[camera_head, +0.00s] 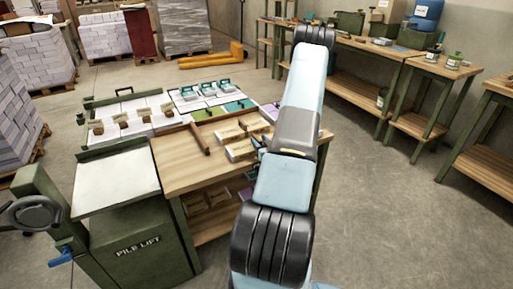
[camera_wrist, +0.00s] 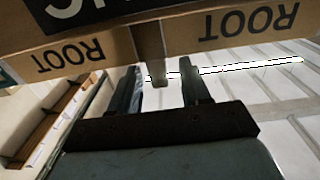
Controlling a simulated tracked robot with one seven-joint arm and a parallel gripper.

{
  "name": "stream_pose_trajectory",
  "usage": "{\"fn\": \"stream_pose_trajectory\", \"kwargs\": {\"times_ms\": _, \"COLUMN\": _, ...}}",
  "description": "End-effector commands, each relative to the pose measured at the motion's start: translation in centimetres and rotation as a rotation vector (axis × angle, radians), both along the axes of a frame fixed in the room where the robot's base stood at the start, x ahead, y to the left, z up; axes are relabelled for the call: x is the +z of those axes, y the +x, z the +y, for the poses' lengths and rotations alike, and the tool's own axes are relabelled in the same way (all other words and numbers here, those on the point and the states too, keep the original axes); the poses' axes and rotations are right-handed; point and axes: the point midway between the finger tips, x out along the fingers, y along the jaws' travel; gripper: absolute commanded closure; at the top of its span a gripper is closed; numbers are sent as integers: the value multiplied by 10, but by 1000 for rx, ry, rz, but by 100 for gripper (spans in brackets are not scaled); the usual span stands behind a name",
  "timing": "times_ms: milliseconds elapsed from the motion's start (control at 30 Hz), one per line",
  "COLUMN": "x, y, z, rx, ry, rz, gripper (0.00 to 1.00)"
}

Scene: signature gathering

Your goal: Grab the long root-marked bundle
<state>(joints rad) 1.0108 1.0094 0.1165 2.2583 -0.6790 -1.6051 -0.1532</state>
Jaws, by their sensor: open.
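In the wrist view, a tan band or board marked ROOT (camera_wrist: 70,56) fills the top of the picture, with the word twice and upside down. A narrow brown piece hangs from its middle, between the fingertips in the picture. My gripper (camera_wrist: 160,68) is open, its two dark fingers pointing towards this brown piece; I cannot tell whether they touch it. In the head view, several pale bundles with tan bands (camera_head: 229,133) lie on the wooden bench (camera_head: 180,168). Which one is the long root-marked bundle is too small to tell. My arm hides most of my gripper there.
A green pile lift (camera_head: 140,250) with a white top stands at the bench's left. Beyond the bench are a table with several tan blocks (camera_head: 122,119) and green clamps. Workbenches (camera_head: 360,45) line the right wall. Open floor lies right of the arm.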

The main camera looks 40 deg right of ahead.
Motion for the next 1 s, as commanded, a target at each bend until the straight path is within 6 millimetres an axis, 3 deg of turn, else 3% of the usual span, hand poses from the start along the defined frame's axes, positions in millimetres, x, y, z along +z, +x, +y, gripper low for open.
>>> {"fn": "stream_pose_trajectory", "kwargs": {"times_ms": 200, "x": 1, "y": 28, "z": -7, "rx": 2, "ry": -2, "rz": 1, "gripper": 53}}
{"fn": "stream_pose_trajectory", "kwargs": {"times_ms": 467, "x": 1, "y": 32, "z": -8, "rx": 1, "ry": -1, "rz": 0, "gripper": 53}}
{"fn": "stream_pose_trajectory", "kwargs": {"times_ms": 900, "x": 1, "y": 32, "z": -8, "rx": 1, "ry": -1, "rz": 1, "gripper": 94}}
{"fn": "stream_pose_trajectory", "kwargs": {"times_ms": 1000, "x": 1, "y": 32, "z": -8, "rx": 1, "ry": -1, "rz": 1, "gripper": 100}}
